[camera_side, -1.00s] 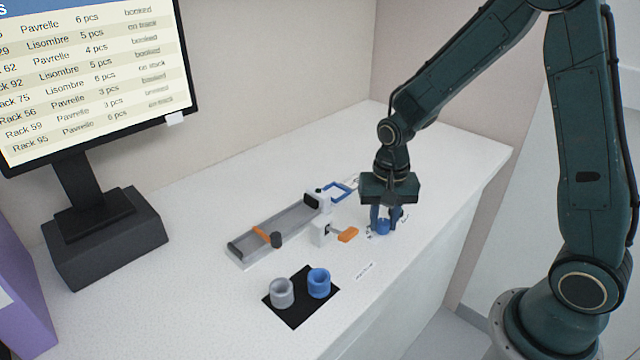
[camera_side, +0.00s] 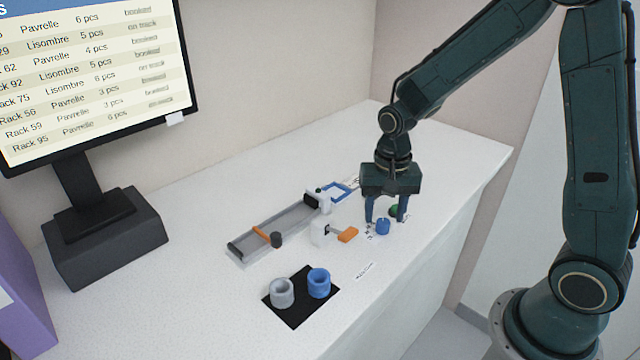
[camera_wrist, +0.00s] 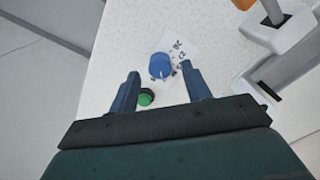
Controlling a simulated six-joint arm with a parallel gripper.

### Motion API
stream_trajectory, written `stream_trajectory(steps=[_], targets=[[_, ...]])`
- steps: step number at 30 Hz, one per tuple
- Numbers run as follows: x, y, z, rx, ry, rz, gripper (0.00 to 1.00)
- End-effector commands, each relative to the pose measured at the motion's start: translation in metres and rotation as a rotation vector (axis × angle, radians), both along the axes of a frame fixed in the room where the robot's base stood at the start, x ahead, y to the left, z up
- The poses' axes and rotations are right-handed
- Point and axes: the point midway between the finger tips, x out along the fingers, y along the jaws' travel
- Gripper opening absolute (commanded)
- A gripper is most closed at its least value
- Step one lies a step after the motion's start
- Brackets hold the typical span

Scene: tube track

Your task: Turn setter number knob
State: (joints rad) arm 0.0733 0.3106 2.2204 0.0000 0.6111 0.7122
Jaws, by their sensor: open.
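The blue knob (camera_side: 383,227) stands on the white table near its front edge, on a paper label with printed marks. In the wrist view the knob (camera_wrist: 160,66) shows a pale pointer line, and some marks around it are partly readable. My gripper (camera_side: 386,218) is open and empty, pointing down just above and behind the knob. In the wrist view its two fingers (camera_wrist: 160,80) are spread apart, with the knob ahead of and between their tips. I cannot tell whether a finger touches it.
A green button (camera_wrist: 147,97) sits beside the knob, close to one finger. A grey track (camera_side: 280,232) with orange and blue parts lies left, with an orange lever (camera_side: 347,234) near it. Grey (camera_side: 282,292) and blue (camera_side: 319,282) rings stand on a black mat (camera_side: 290,317). A monitor (camera_side: 95,75) stands far left.

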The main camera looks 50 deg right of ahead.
Motion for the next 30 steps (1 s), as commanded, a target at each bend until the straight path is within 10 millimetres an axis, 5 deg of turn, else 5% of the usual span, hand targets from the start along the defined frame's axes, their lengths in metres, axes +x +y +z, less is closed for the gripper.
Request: stream_trajectory(steps=[18,30], targets=[[0.001,0.000,0.096,-0.001,-0.005,0.000,0.48],[0.000,0.000,0.116,0.000,-0.003,0.000,0.48]])
